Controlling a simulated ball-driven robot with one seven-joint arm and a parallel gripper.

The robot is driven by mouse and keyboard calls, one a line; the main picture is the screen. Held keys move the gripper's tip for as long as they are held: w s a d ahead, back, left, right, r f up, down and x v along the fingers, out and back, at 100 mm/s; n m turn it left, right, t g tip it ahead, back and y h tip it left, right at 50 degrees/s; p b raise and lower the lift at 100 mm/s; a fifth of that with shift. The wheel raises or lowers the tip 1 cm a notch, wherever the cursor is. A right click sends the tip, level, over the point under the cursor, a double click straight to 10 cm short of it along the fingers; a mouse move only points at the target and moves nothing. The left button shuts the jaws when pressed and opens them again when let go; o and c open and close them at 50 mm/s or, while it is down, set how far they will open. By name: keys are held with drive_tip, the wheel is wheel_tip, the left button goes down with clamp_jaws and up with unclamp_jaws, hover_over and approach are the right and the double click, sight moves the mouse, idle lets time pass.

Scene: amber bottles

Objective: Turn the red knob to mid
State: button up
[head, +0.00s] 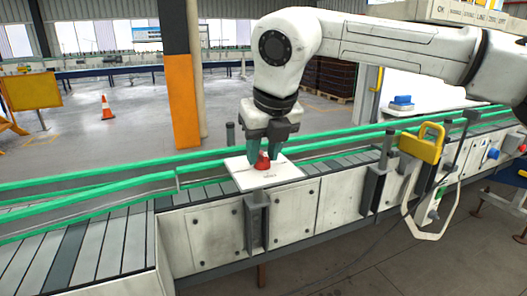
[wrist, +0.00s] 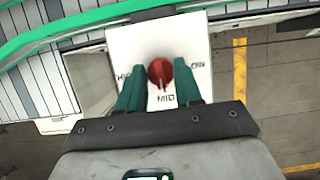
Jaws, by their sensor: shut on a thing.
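The red knob (wrist: 160,72) sits on a white plate (wrist: 121,37) with dark lettering. In the wrist view MID is printed below the knob, with partly covered words at left and right; the right one ends in OW. A pale pointer mark on the knob points down, roughly at MID. In the head view the knob (head: 262,162) stands on the white plate (head: 286,174) on the conveyor's side. My gripper (head: 264,154) reaches down from above, its teal fingers on either side of the knob. In the wrist view my gripper (wrist: 159,74) is shut on it.
Green conveyor rails (head: 110,178) run behind the plate. A yellow-handled fixture (head: 423,142) stands to the right along the conveyor. An orange and grey post (head: 183,100) stands behind at left. Open floor lies in front.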

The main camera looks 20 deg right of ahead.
drive_tip(key=o, duration=1)
drive_tip(key=v, duration=1)
drive_tip(key=shift+s+r, duration=0.1)
drive_tip(key=shift+r, duration=0.3)
